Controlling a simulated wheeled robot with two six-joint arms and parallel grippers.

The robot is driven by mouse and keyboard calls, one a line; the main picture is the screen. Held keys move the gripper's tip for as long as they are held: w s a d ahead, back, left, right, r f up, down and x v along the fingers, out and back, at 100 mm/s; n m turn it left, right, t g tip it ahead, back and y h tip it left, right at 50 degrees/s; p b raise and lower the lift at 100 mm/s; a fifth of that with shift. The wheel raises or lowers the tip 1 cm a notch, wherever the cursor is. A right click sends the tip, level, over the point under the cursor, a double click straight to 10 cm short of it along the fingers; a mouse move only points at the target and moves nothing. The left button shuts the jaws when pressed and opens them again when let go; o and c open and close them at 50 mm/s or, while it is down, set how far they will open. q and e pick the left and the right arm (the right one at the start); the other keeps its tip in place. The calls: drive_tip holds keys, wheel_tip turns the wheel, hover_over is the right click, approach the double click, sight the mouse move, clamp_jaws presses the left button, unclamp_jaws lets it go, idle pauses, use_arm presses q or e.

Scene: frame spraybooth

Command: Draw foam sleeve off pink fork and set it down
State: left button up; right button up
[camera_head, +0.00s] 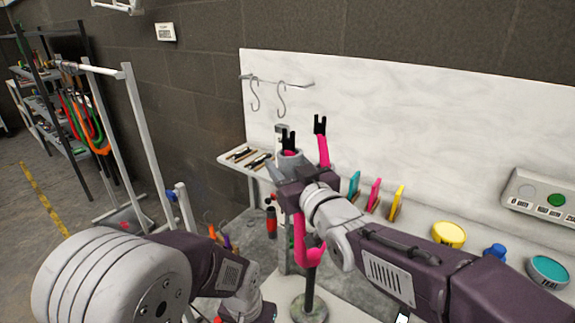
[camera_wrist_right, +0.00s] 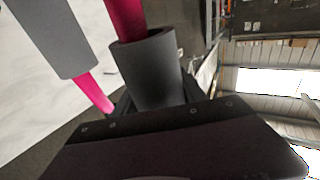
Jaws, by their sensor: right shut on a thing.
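The pink fork (camera_head: 324,152) stands with its black tips upward, and its lower pink part curves below my right gripper. A grey foam sleeve (camera_head: 290,159) is around its left leg near the top. My right gripper (camera_head: 289,184) is shut at that leg. In the right wrist view, the jaws are around the grey sleeve (camera_wrist_right: 150,72), with pink tube (camera_wrist_right: 126,18) entering its open end. A second grey sleeve (camera_wrist_right: 55,35) shows on another pink leg (camera_wrist_right: 97,95) there. My left arm reaches in from the lower left; its gripper is out of sight.
A black post on a round grey base (camera_head: 309,306) stands below the fork. A white shelf (camera_head: 232,160) with small tools is behind left, below hooks (camera_head: 281,100).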

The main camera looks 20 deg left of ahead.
sight(286, 132)
drive_tip(key=shift+w+a+r+p, duration=0.1)
drive_tip(key=shift+r+p, duration=0.3)
drive_tip(key=shift+r, duration=0.25)
drive_tip(key=shift+w+a+r+p, duration=0.1)
drive_tip(key=shift+r+p, duration=0.25)
drive_tip(key=shift+r, duration=0.3)
drive_tip(key=shift+a+r+p, duration=0.25)
drive_tip(key=shift+r+p, duration=0.15)
drive_tip(key=shift+r, duration=0.35)
drive_tip(key=shift+r+p, duration=0.8)
drive_tip(key=shift+w+a+r+p, duration=0.1)
drive_tip(key=shift+r+p, duration=0.65)
drive_tip(key=shift+r, duration=0.45)
drive_tip(key=shift+r+p, duration=0.35)
drive_tip(key=shift+r, duration=0.15)
